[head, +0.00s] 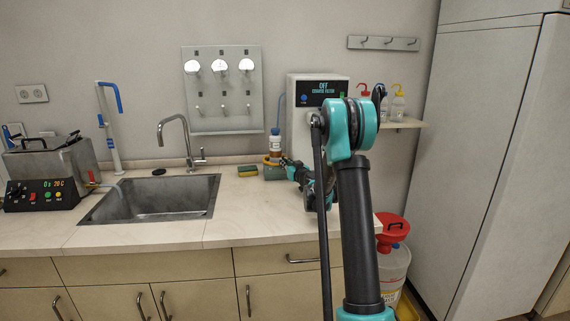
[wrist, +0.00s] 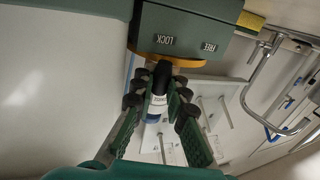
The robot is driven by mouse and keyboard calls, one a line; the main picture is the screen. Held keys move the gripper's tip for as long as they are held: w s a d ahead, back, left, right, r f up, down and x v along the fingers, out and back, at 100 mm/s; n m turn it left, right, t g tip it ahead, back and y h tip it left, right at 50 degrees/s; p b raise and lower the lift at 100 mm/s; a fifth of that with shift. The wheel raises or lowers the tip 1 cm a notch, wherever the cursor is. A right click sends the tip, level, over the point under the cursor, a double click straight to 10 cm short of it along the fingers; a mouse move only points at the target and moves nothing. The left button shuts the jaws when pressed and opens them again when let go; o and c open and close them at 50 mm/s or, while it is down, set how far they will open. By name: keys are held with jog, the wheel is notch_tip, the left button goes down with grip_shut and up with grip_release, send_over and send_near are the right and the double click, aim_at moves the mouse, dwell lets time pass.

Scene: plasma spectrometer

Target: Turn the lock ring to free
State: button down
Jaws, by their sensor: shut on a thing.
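The lock ring (wrist: 178,58) is an orange-yellow band against a green block (wrist: 150,25) marked LOCK and FREE. In the wrist view the lettering is upside down. My gripper (wrist: 160,83) is shut on a dark part at the ring, closer to LOCK than to FREE; the fingers hide much of it. A blue and white labelled surface (wrist: 155,105) shows between the fingers.
The sink (head: 150,198) and tap (head: 180,135) are to the left of the base. A yellow-green sponge (head: 247,170) lies close beside it. The spectrometer box (head: 300,88) stands behind. A pegboard (head: 222,95) hangs on the wall. The front counter is clear.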

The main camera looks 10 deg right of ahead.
jog(key=shift+a, duration=0.1)
jog(key=a, duration=0.6)
jog(key=shift+a, duration=0.3)
dwell(0.4)
jog(key=shift+s+a, duration=0.1)
dwell(0.3)
jog(key=c, duration=1.8)
grip_release()
